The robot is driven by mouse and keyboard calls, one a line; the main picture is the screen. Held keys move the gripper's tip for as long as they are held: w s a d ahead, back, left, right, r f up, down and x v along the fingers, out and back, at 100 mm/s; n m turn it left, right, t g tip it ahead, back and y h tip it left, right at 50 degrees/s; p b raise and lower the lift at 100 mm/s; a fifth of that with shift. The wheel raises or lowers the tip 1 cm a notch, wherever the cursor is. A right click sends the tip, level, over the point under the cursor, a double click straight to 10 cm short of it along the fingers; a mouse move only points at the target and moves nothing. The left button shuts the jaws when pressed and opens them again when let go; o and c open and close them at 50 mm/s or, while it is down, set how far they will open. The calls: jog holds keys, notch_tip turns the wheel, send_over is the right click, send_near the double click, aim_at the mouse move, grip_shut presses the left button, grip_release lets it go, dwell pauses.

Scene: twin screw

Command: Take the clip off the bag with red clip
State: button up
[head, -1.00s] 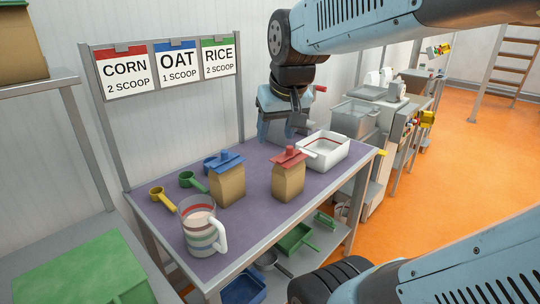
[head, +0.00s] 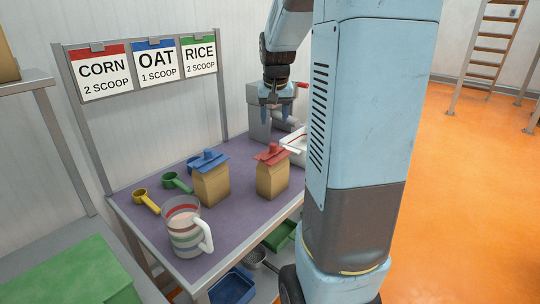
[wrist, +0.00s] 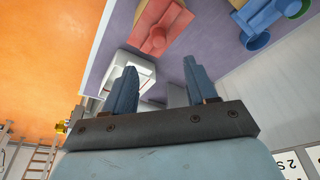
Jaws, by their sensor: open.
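The bag with red clip (head: 272,180) is a brown paper bag standing upright on the purple table top. Its red clip (head: 272,153) sits across the folded top, and it also shows at the top of the wrist view (wrist: 160,25). My gripper (head: 275,117) is open and empty, behind and above this bag in the head view, apart from the clip. In the wrist view, nothing is between its two blue fingers (wrist: 160,65).
A second brown bag (head: 211,186) with a blue clip (head: 208,160) stands to the left. A clear striped jug (head: 187,228), a yellow scoop (head: 146,201) and a green scoop (head: 176,181) share the table. A white tray (head: 294,143) is partly hidden by my arm.

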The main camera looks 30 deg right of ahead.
aim_at(274, 144)
jog(key=x, duration=1.2)
jog(key=shift+d+f, duration=0.1)
jog(key=shift+d, duration=0.1)
jog(key=shift+c, duration=0.5)
jog(key=shift+s, duration=0.1)
jog(key=c, duration=0.9)
jog(key=shift+c, duration=0.2)
